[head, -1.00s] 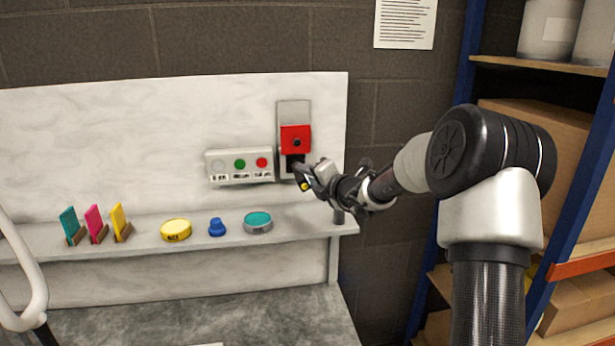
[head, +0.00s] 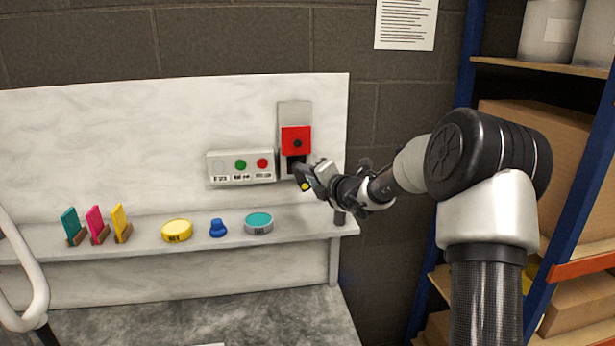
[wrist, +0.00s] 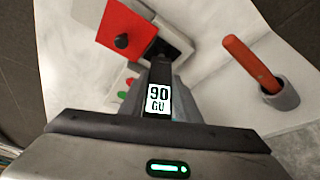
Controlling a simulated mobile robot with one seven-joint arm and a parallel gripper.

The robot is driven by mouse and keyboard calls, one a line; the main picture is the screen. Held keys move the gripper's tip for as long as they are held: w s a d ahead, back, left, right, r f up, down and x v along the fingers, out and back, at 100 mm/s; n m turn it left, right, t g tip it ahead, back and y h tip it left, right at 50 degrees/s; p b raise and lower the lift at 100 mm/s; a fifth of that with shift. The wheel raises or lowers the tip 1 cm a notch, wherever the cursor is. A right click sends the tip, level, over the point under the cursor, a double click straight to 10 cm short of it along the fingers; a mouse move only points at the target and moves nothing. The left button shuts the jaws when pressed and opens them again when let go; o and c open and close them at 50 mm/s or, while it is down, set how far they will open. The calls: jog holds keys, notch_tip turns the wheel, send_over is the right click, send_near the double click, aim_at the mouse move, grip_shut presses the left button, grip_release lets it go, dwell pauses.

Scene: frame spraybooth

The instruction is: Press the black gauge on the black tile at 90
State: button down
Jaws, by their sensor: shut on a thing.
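The black gauge (wrist: 160,72) is in my gripper, and its lit display reads "90 GU" in the wrist view. My gripper (head: 310,179) is shut on it, at the right of the white panel. In the head view, the gauge's front end (head: 301,172) is close to the black tile (head: 296,162), just under a red square (head: 296,139) with a dark knob. The tile is partly hidden by the gauge and gripper. I cannot tell whether the gauge touches it.
A box with white, green and red buttons (head: 241,178) is just left of the tile. The shelf below holds a teal-topped tin (head: 258,223), a blue knob (head: 218,228), a yellow tin (head: 177,231) and coloured cards (head: 95,222). An orange-handled thing (wrist: 250,62) stands in a grey holder.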

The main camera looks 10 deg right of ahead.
aim_at(308, 186)
dwell(0.3)
jog(key=shift+s+b, duration=0.85)
jog(key=shift+s, duration=3.15)
jog(key=s+a+f+n+g+y, duration=0.1)
jog(key=s+f+n+g+y, duration=0.25)
jog(key=s+f, duration=0.5)
jog(key=s+a+f+n+g+y, duration=0.15)
jog(key=s+f+n+y, duration=0.3)
jog(key=s, duration=0.75)
notch_tip(308, 186, up, 7)
jog(key=m+p, duration=0.1)
jog(key=p, duration=1.3)
jog(key=shift+w+d+r+g, duration=0.2)
jog(key=shift+d+g, duration=0.1)
jog(key=shift+d, duration=0.15)
